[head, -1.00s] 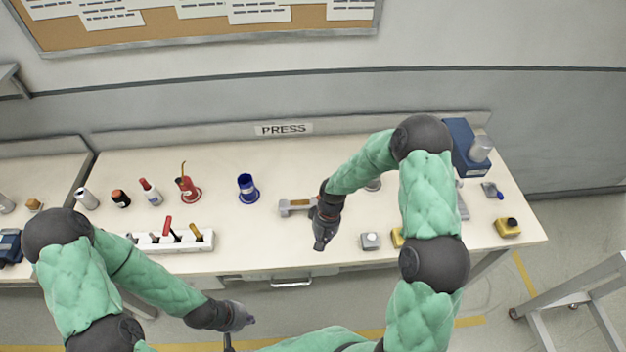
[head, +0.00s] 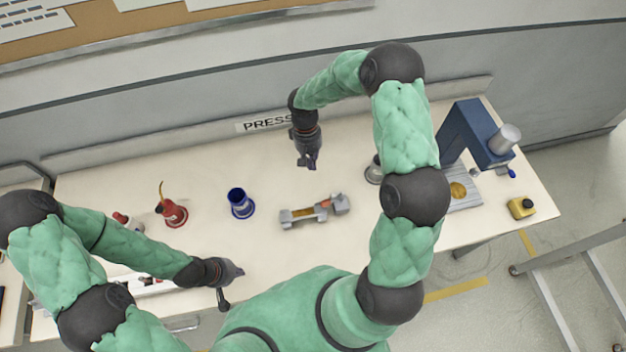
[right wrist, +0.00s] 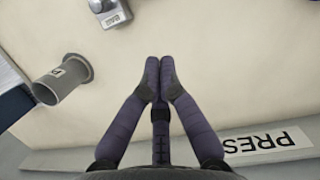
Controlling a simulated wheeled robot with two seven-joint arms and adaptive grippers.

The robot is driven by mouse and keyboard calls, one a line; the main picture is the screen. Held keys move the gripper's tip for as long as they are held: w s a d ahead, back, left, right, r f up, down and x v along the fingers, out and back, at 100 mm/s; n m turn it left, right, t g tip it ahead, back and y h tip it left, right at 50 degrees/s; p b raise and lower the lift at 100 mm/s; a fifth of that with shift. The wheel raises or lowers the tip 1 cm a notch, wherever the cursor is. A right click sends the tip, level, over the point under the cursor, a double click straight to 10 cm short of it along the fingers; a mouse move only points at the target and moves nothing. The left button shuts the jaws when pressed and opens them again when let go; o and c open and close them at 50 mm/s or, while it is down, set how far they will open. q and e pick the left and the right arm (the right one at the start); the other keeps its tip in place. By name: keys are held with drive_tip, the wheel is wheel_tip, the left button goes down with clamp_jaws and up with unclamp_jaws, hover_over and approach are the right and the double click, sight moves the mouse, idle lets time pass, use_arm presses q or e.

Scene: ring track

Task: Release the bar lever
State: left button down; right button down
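A grey fixture (head: 300,216) with an orange-brown piece in its middle lies on the bench in the head view. Its right-hand end is a raised grey block (head: 340,204). A labelled grey part (right wrist: 110,14), apparently this block, shows at the top of the right wrist view. I cannot clearly make out a separate lever or its position. My right gripper (head: 308,164) is behind the fixture, above the bench and apart from it. Its fingers (right wrist: 160,68) are together with nothing between them. My left gripper (head: 232,287) is open and empty near the bench's front edge.
A blue press (head: 465,130) stands at the right. A grey cup (head: 374,170), also in the right wrist view (right wrist: 64,78), is partly hidden by my right arm. Blue (head: 240,204) and red (head: 172,212) holders stand left of the fixture. A yellow box (head: 521,208) sits at front right.

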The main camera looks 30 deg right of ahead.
drive_tip(key=shift+s, duration=0.1)
drive_tip(key=x, duration=1)
drive_tip(key=shift+f, duration=0.15)
drive_tip(key=s, duration=0.1)
drive_tip(key=s+r, duration=0.1)
drive_tip(key=s, duration=0.1)
drive_tip(key=shift+s+a, duration=0.1)
drive_tip(key=shift+s, duration=0.25)
drive_tip(key=shift+s, duration=0.1)
